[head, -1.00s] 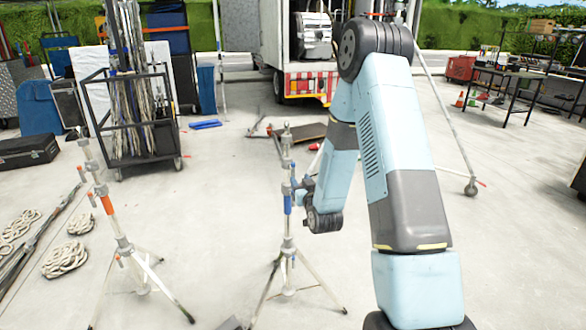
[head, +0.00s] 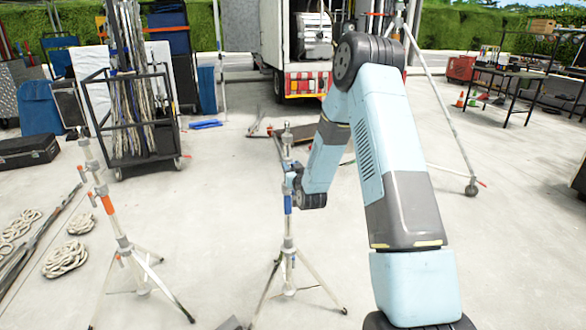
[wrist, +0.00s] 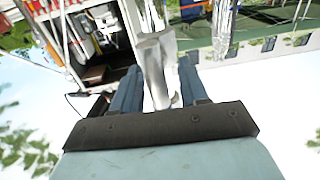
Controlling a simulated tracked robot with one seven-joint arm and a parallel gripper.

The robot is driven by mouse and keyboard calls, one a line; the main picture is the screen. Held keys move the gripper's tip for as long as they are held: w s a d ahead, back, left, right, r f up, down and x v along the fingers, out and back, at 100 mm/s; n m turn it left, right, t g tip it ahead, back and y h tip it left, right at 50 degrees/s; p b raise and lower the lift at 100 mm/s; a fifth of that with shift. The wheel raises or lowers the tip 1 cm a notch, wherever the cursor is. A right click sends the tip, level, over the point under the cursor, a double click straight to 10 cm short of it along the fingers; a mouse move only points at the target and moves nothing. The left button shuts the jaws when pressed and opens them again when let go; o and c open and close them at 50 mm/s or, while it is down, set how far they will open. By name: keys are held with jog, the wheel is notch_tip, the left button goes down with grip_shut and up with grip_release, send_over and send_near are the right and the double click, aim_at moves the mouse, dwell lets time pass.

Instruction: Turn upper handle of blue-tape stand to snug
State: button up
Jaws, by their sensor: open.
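The blue-tape stand (head: 288,240) stands upright on splayed tripod legs in the middle of the head view, with a band of blue tape (head: 287,203) on its column. My gripper (wrist: 158,82) is at the column's upper part, just above the tape; in the head view the wrist partly hides this spot. In the wrist view its two blue fingers are apart, with a pale metal part of the stand (wrist: 156,65) between them. I cannot tell whether either finger touches it. The upper handle is too small to make out clearly in the head view.
An orange-tape stand (head: 120,235) stands to the left. A wheeled cart of poles (head: 130,110) and a truck (head: 305,80) are behind. Rope coils (head: 66,258) lie at the left. A table (head: 510,85) is at the far right. The concrete around the blue-tape stand is mostly clear.

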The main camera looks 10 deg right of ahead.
grip_shut()
jog(key=shift+d, duration=0.2)
jog(key=shift+a, duration=0.15)
